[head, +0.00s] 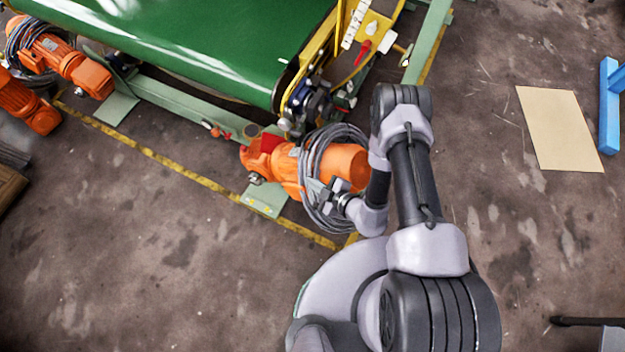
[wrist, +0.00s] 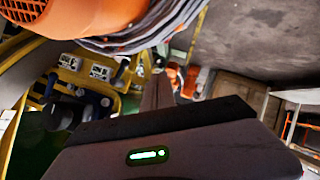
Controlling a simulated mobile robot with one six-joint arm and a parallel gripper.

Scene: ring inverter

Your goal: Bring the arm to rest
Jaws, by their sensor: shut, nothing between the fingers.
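My arm (head: 412,185) is folded in the head view, with the elbow raised and the forearm bent back down toward my base. My gripper (head: 318,190) points left, in front of the coiled cable on an orange motor (head: 347,165) in that view. I cannot tell whether it touches the cable. In the wrist view, the gripper (wrist: 158,92) is seen from behind, with its narrow fingers together and nothing visible between them. A green light glows on its body. The orange motor housing and dark cable fill the upper left of the wrist view, close by.
A green conveyor belt (head: 215,40) on a green and yellow frame stands beyond the motor. More orange motors (head: 85,75) are at the upper left. A tan sheet (head: 560,128) and a blue stand (head: 609,105) are at the right. Open floor lies at the lower left.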

